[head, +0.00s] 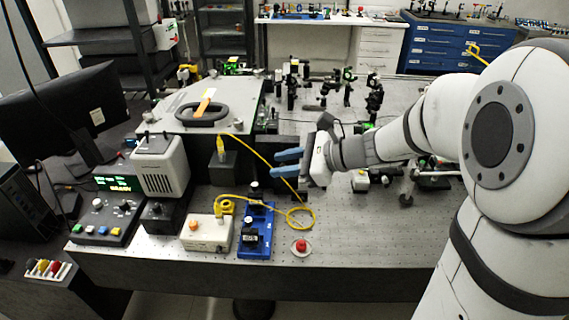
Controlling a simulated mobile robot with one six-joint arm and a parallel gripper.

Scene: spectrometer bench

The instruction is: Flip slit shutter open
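My gripper (276,163) reaches in from the right over the optical bench. Its two blue fingers point left with a gap between them, and nothing shows in the gap. I cannot clearly pick out the slit shutter or its position. A large grey instrument housing (160,111) stands to the upper left of the gripper, with a dark oval handle and an orange strip (205,103) on top. A dark block (222,168) with a yellow connector stands left of the fingers, apart from them in the picture. The area behind the gripper is partly hidden.
A yellow cable (262,160) loops across the bench past the fingertips. A blue-based mount (257,231), a white box with an orange button (207,233) and a red button (301,246) are near the front edge. Several optical mounts stand behind. The bench's front right is clear.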

